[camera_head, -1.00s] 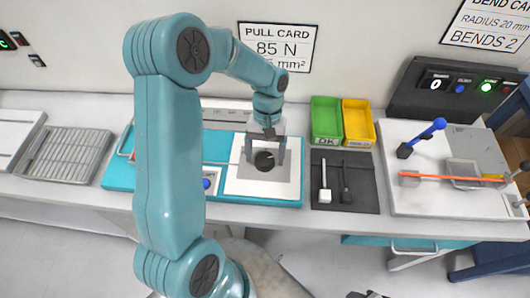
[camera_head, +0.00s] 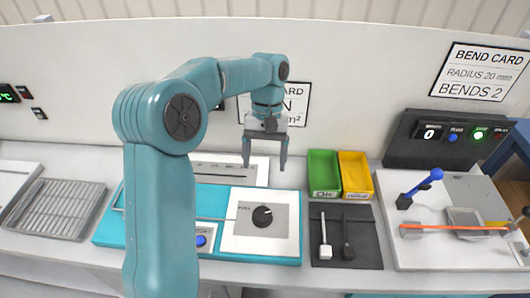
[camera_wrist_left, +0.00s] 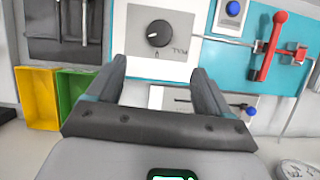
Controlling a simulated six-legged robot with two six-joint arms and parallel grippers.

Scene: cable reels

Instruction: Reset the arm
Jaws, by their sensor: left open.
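My left arm comes in from the left in the head view, and its left gripper (camera_head: 264,166) hangs above the back part of the teal bench device (camera_head: 115,232). The gripper is open and empty, with its fingers apart. In front of and below it is a white panel (camera_head: 240,240) with a round black knob (camera_head: 262,216). In the left wrist view the open fingers (camera_wrist_left: 158,82) stand apart on either side, and the knob (camera_wrist_left: 159,33) shows beyond them. Nothing is between the fingers. My right gripper does not show clearly in any view.
A green bin (camera_head: 323,172) and a yellow bin (camera_head: 356,174) stand right of the gripper. A dark mat (camera_head: 366,250) with tools lies before them. A white bending board (camera_head: 440,258) with a blue-handled lever (camera_head: 421,186) is at the right. A grey ribbed tray (camera_head: 55,208) is at the left.

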